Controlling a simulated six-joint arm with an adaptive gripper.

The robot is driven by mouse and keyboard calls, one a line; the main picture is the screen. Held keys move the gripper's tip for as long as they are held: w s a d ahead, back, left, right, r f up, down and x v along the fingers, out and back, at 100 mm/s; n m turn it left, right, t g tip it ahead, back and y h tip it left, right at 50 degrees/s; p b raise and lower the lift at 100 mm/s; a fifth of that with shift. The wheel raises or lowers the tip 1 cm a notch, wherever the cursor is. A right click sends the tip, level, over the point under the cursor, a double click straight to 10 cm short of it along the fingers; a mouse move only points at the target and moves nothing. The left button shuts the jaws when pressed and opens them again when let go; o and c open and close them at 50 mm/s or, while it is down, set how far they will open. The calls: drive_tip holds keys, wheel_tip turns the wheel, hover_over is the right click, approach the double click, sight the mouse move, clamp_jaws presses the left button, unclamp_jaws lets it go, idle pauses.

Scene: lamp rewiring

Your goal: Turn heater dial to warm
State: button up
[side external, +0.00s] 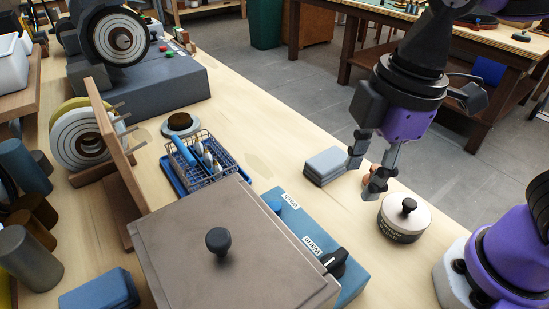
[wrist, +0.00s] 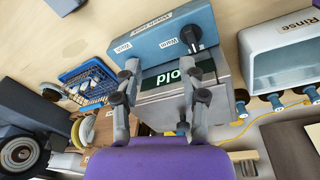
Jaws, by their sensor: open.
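The heater's black dial (side external: 335,262) sits on the blue panel (side external: 300,232) along one edge of a large grey-lidded tank (side external: 180,250). A white label reading "Warm" (side external: 314,245) is beside the dial. In the wrist view the dial (wrist: 191,35) is at the right end of the panel. Which way its pointer faces is too small to tell. My gripper (side external: 366,172) is open and empty above the bench, behind the dial and apart from it. In the wrist view its fingers (wrist: 160,82) spread in front of the tank, below the dial.
A round lidded pot (side external: 404,225) and a grey block (side external: 326,166) stand on the bench near my gripper. A blue tray with a wire basket (side external: 205,160) lies beyond the tank. A "Rinse" tub (wrist: 285,60) shows at right in the wrist view.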

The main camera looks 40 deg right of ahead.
sight(339, 254)
drive_tip(key=s+a+f+n+g, duration=0.1)
drive_tip(key=s+a+n, duration=0.1)
drive_tip(key=a+n, duration=0.25)
drive_tip(key=shift+h, duration=0.4)
drive_tip(key=f, duration=1)
drive_tip(key=shift+s, duration=0.2)
clamp_jaws()
